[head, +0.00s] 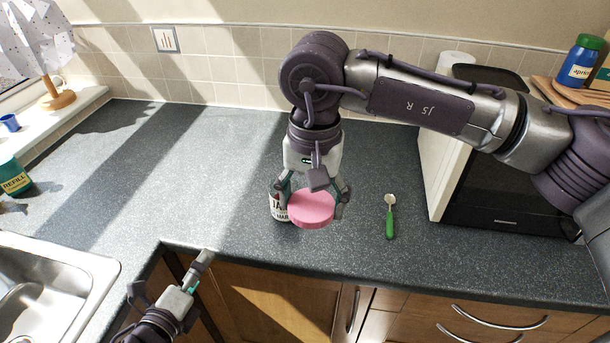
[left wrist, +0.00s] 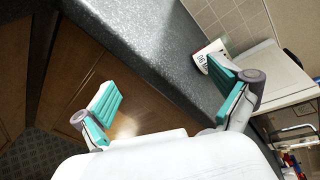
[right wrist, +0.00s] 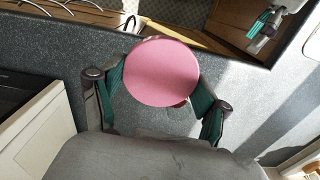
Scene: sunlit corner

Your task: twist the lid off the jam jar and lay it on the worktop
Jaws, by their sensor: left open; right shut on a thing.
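The pink lid (head: 312,208) is held between the fingers of my right gripper (head: 311,198), which is shut on it above the worktop (head: 225,150). The lid also fills the middle of the right wrist view (right wrist: 161,72). The jam jar (head: 279,207), with a white lettered label, stands just left of the lid and is partly hidden by it. The lid sits to one side of the jar and looks off it. In the left wrist view the jar (left wrist: 207,56) is partly behind a finger. My left gripper (head: 172,275) is open and empty in front of the worktop edge.
A green-handled spoon (head: 390,217) lies right of the lid. A black-fronted appliance (head: 500,190) stands at the right. A sink (head: 45,290) is at the lower left, with a green refill container (head: 14,178) behind it. The worktop left of the jar is clear.

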